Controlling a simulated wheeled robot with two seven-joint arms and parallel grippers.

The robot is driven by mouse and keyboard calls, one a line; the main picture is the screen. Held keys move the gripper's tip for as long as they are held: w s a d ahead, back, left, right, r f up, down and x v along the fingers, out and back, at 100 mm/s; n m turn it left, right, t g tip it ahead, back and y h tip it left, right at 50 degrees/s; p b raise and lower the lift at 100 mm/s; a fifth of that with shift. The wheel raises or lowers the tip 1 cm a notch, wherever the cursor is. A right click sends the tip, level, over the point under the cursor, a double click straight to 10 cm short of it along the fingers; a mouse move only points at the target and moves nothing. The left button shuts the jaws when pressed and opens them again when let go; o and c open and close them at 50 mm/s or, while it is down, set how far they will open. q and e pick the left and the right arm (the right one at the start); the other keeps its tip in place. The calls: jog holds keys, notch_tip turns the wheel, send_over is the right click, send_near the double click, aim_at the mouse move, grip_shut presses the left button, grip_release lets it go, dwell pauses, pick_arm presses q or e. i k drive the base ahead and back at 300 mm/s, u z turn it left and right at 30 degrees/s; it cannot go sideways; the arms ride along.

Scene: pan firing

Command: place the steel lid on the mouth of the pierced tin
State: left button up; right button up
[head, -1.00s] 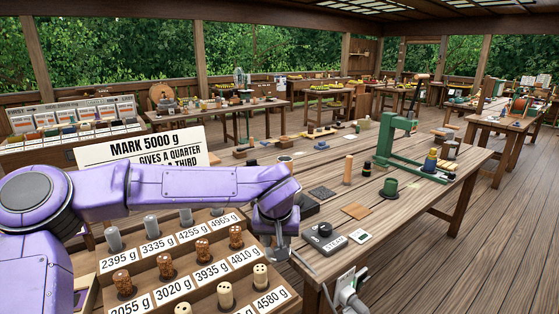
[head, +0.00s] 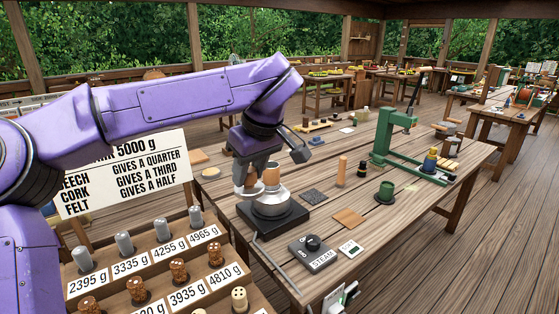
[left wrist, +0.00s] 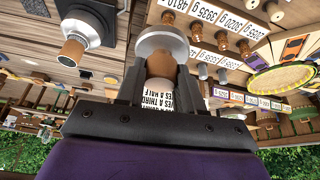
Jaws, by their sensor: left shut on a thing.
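The steel lid (left wrist: 163,41) is a pale round disc with a brown knob (left wrist: 162,68). My left gripper (head: 247,183) is shut on this knob. The lid also shows as a light disc in the head view (head: 244,192), under the fingers. What looks like the pierced tin (left wrist: 74,50), a vessel with a brown band and a pale mouth, stands upright on a steel dome and black base (head: 282,219). I cannot make out holes in the tin.
A STEAM box with a knob (head: 315,250) and a small display (head: 350,249) sit at the table's front. A weight rack (head: 150,262) stands in front.

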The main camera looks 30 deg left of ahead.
aim_at(271, 167)
jog(key=i, duration=1.1)
